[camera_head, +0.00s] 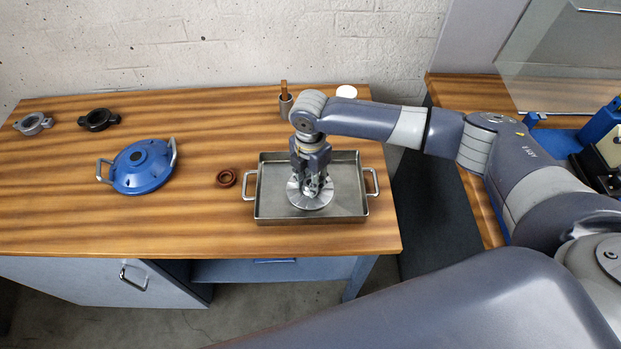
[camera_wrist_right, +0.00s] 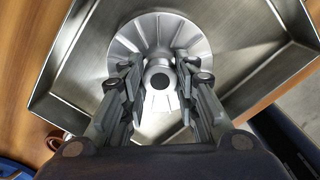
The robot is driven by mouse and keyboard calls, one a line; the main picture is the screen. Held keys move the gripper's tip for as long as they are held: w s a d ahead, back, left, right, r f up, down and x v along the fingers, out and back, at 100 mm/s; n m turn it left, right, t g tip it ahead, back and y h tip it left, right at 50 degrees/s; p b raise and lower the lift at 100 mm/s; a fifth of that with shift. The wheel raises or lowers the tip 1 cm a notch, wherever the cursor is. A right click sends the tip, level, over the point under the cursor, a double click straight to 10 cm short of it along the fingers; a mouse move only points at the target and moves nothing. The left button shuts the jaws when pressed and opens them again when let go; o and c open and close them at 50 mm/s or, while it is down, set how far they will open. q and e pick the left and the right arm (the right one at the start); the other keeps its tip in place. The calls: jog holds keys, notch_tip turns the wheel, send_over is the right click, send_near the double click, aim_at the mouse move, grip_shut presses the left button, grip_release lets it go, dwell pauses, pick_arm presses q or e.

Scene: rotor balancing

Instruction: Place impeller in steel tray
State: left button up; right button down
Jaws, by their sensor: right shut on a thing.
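The silver impeller (camera_head: 311,201) is a finned disc with a central hub. It is inside the steel tray (camera_head: 350,212), a rectangular metal tray with a handle at each short end, on the wooden bench. My right gripper (camera_head: 312,187) points down over the impeller, its fingers shut on the hub. The right wrist view shows the fingers of the gripper (camera_wrist_right: 160,85) on either side of the hub of the impeller (camera_wrist_right: 152,30), with the tray (camera_wrist_right: 75,95) around it. I cannot tell whether the impeller touches the tray floor. My left gripper is not in view.
A brown ring (camera_head: 226,178) lies just left of the tray. A blue housing (camera_head: 143,167) with two handles, a black clamp (camera_head: 99,119) and a grey clamp (camera_head: 33,123) are farther left. The bench front left is clear.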

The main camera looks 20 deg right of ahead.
jog(key=shift+f, duration=0.1)
jog(key=c, duration=1.2)
grip_release()
jog(key=shift+c, duration=0.2)
notch_tip(320, 180, up, 12)
jog(key=b, duration=0.2)
